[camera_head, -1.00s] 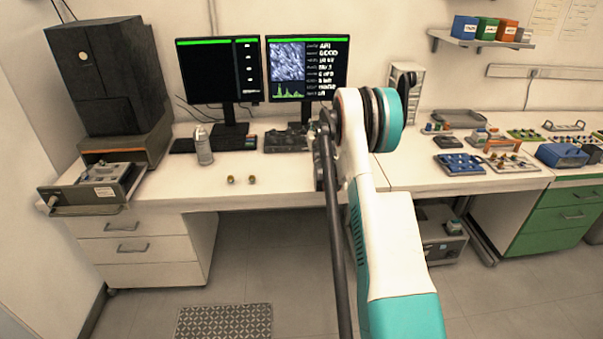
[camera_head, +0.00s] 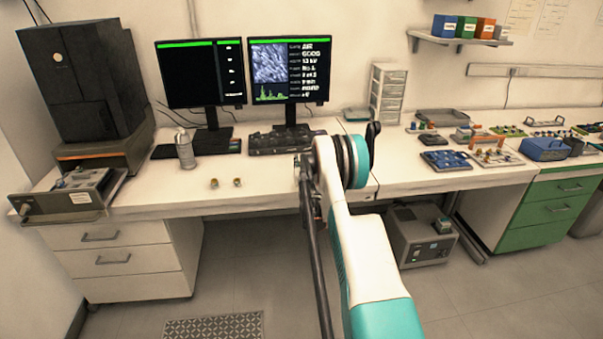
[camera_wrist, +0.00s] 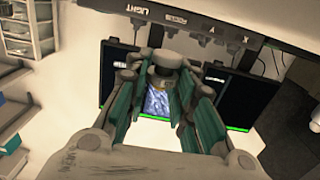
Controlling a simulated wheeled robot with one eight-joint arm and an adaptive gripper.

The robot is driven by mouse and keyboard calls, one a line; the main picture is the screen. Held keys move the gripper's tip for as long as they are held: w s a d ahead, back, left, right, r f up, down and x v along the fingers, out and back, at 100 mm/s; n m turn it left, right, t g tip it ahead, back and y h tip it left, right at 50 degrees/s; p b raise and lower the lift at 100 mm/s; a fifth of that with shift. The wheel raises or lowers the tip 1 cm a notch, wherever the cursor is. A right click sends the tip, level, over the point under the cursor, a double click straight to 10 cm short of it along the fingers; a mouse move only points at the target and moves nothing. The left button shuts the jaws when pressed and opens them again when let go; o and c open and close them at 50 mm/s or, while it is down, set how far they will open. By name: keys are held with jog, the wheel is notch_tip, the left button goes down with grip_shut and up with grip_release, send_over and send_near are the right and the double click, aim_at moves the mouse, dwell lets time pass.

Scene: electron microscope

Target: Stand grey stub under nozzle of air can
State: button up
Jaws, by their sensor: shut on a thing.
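My gripper (camera_wrist: 165,72) is shut on a round grey stub (camera_wrist: 168,58), held between its teal-padded fingers in the wrist view. In the head view the gripper's fingers and the stub cannot be made out past my arm's end, which is over the front part of the desk. The air can (camera_head: 185,150), a light grey cylinder, stands upright on the desk to the left of my arm, in front of the left monitor. Its nozzle is too small to make out clearly.
Two small brass-coloured pieces (camera_head: 214,183) (camera_head: 237,182) stand on the desk between the can and my arm. A control panel (camera_head: 287,142) and two monitors (camera_head: 289,70) are behind. An open instrument tray (camera_head: 72,194) is at left.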

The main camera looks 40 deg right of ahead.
notch_tip(320, 180, down, 4)
jog(key=shift+r+b, duration=0.1)
jog(key=shift+b, duration=0.55)
jog(key=o, duration=0.9)
jog(key=shift+o, duration=0.2)
